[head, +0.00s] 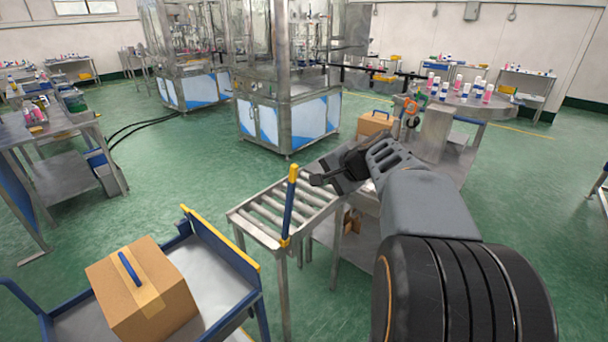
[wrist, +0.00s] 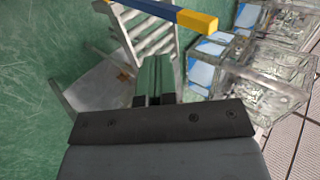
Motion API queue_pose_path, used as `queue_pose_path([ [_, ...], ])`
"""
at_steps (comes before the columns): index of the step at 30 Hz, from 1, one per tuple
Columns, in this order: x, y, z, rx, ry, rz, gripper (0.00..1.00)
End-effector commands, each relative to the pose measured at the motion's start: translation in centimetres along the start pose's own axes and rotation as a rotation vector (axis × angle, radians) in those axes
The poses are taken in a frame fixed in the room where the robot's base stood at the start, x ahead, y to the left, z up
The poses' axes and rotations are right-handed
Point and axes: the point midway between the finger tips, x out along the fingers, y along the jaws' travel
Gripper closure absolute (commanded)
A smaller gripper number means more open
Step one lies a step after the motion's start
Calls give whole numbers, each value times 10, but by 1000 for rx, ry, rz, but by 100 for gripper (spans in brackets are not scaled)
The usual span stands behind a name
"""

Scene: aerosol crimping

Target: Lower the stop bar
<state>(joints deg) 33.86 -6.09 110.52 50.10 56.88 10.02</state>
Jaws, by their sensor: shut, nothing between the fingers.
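The stop bar (head: 289,208) is blue with yellow ends and stands upright at the near end of the roller conveyor (head: 262,235). In the wrist view the stop bar (wrist: 166,11) crosses the top of the picture, its yellow end to the right. My gripper (head: 314,180) is just right of the bar's upper end in the head view. Its fingers (wrist: 153,72) are shut with nothing between them. In the wrist view the fingertips lie below the bar, and it looks apart from them. The exact gap is hard to tell.
A blue cart (head: 225,238) with a cardboard box (head: 146,288) stands at the near left of the conveyor. Another box (head: 375,124) sits at the conveyor's far end. A steel table (head: 470,100) with bottles is at the right. Green floor is open behind the conveyor.

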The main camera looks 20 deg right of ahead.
Motion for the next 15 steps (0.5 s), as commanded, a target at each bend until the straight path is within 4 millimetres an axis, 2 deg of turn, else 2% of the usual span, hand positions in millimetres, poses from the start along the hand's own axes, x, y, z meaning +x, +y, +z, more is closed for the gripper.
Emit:
queue_pose_path([
  [6, 39, 0, 1, 0, -4, 4, 100],
  [9, 45, -14, 1, -2, -2, 2, 100],
  [15, 57, -27, 1, -1, -1, 2, 100],
])
